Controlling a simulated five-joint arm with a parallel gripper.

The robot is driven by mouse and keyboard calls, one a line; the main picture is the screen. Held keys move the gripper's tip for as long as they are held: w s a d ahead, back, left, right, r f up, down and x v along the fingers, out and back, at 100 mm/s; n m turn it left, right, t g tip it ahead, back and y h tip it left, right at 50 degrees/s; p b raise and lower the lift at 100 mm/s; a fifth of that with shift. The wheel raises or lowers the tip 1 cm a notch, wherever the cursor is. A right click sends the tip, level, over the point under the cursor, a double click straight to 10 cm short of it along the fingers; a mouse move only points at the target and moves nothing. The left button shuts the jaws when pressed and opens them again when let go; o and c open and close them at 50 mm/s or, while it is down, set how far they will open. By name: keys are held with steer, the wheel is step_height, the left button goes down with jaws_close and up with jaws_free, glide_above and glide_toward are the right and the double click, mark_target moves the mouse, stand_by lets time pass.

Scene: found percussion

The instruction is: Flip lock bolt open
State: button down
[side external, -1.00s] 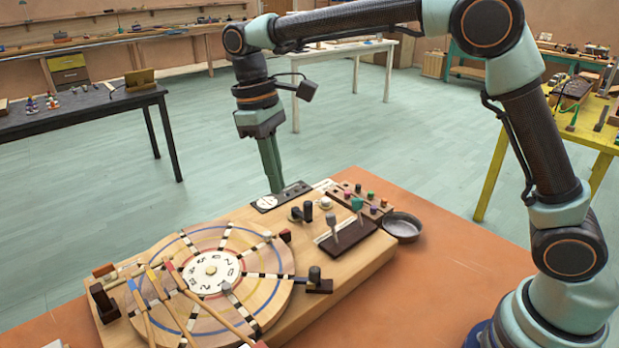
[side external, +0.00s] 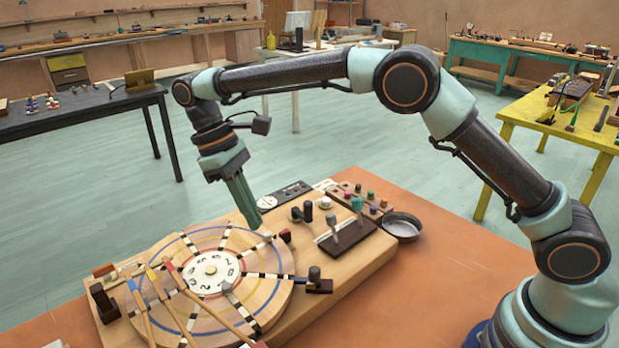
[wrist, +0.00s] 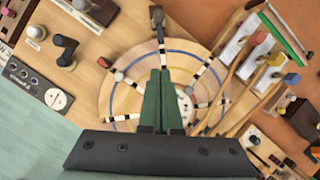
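The wooden board (side external: 340,262) carries a round numbered wheel (side external: 262,293), also in the wrist view (wrist: 112,98). No part is clearly marked as the lock bolt. Candidates are a dark block with a knob (side external: 316,280) at the wheel's edge, also at the top of the wrist view (wrist: 157,18), and a black lever (side external: 303,212), seen at left in the wrist view (wrist: 65,52). My gripper (side external: 257,224) points down above the wheel's far edge, apart from both. In the wrist view its green fingers (wrist: 160,72) are together, hold nothing and hide part of the wheel.
A row of coloured knobs (side external: 371,198) and a metal bowl (side external: 402,226) are behind. Several coloured sticks (side external: 182,309) lie over the wheel's left side. The orange tabletop (side external: 456,255) is clear at right.

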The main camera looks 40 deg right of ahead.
mark_target(311, 267)
steer(key=x, duration=0.9)
steer(key=shift+d+f, duration=0.3)
steer(key=shift+d, duration=0.05)
steer(key=shift+s+d+f, duration=0.1)
steer(key=shift+s+d, duration=0.45)
steer(key=shift+s, duration=0.25)
steer(key=shift+s+d, duration=0.55)
steer(key=shift+s, duration=0.25)
steer(key=shift+s+d, duration=0.9)
steer(key=shift+w+a, duration=0.1)
